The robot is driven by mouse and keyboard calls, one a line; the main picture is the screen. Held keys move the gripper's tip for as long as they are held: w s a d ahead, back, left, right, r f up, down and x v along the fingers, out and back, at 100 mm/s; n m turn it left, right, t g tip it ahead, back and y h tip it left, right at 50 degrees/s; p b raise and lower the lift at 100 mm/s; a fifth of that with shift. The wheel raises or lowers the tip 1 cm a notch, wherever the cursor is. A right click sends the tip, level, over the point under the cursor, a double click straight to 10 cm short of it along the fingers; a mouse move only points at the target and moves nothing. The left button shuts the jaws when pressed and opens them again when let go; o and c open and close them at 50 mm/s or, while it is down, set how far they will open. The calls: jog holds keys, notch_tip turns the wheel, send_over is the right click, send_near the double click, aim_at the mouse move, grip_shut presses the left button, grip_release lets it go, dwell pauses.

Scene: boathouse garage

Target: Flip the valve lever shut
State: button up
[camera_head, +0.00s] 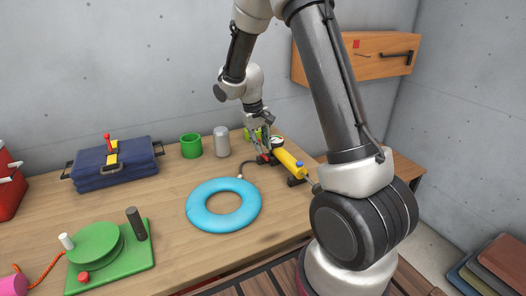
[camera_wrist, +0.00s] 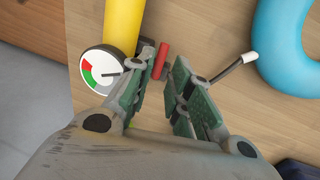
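The red valve lever (camera_wrist: 161,60) stands beside the yellow pump cylinder (camera_wrist: 122,25) in the wrist view. It shows small and partly hidden in the head view (camera_head: 262,158). My gripper (camera_wrist: 166,62) is open, its two green-padded fingers apart on either side of the lever. The lever is nearer the left finger; whether it touches cannot be told. In the head view my gripper (camera_head: 263,150) points down over the valve end of the cylinder (camera_head: 288,163). A round gauge (camera_wrist: 101,71) with red and green sectors sits left of the fingers.

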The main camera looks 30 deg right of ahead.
notch_tip(320, 180, up, 8)
jog(key=a, duration=0.1)
jog(key=shift+a, duration=0.3)
jog(key=s+r+t, duration=0.1)
jog(key=s+r, duration=0.3)
jog(key=s, duration=0.5)
jog(key=s+d+r+t+y, duration=0.1)
jog(key=s+r, duration=0.4)
jog(key=s, duration=0.5)
jog(key=s+r+t+y, duration=0.1)
jog(key=s+r, duration=0.3)
jog(key=s, duration=0.6)
jog(key=shift+s+d+r+t, duration=0.15)
jog(key=shift+s+d+t, duration=0.1)
jog(key=shift+t, duration=0.35)
